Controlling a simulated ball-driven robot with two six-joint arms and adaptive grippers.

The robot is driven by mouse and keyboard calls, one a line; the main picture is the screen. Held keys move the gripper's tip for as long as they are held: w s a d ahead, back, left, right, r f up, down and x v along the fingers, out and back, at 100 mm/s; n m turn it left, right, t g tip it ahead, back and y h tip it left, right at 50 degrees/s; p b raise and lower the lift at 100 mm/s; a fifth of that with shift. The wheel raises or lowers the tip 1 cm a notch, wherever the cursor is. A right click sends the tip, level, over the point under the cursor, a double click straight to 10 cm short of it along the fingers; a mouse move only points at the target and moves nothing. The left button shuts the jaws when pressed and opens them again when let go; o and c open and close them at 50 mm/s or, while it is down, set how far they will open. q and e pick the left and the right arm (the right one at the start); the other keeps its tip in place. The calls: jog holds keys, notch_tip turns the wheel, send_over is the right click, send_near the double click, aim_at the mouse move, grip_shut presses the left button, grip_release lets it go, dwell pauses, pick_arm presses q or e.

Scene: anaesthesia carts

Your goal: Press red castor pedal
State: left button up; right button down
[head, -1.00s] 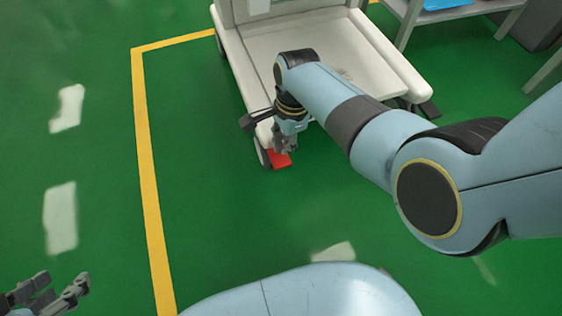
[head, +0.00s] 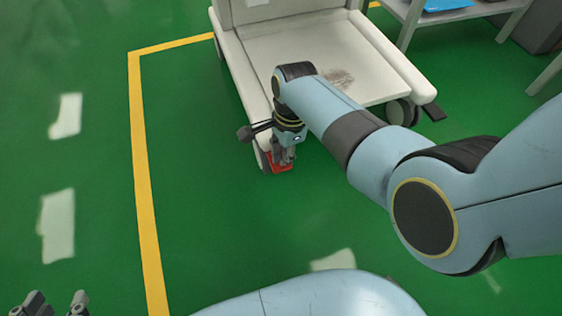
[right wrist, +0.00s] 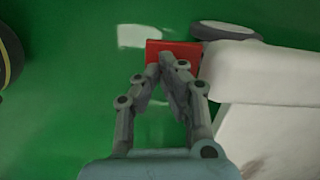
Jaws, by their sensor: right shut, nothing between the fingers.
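The red castor pedal (head: 281,166) sticks out low at the front left corner of the white cart (head: 300,50). It also shows in the right wrist view (right wrist: 172,50), flat and red beside a castor wheel (right wrist: 224,30). My right gripper (head: 286,160) points down over the pedal and covers part of it. In the right wrist view its fingertips (right wrist: 162,64) are together, empty, and overlap the pedal's near edge. I cannot tell for certain whether they touch it. My left gripper (head: 52,300) is at the bottom left, fingers apart, away from the cart.
A black pedal (head: 434,111) sticks out at the cart's front right corner. A grey shelf (head: 470,10) stands at the upper right. A yellow floor line (head: 142,170) runs left of the cart. The green floor in front is mostly clear.

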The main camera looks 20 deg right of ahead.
jog(key=shift+f, duration=0.1)
jog(key=shift+f+b, duration=0.5)
jog(key=shift+f, duration=0.35)
jog(key=shift+d+r, duration=0.1)
jog(key=shift+r, duration=0.05)
jog(key=d, duration=0.1)
jog(key=p, duration=0.1)
jog(key=d+r, duration=0.1)
jog(key=shift+w+d+p, duration=0.25)
jog(key=shift+d+p, duration=0.1)
notch_tip(320, 180, up, 12)
jog(key=d, duration=0.1)
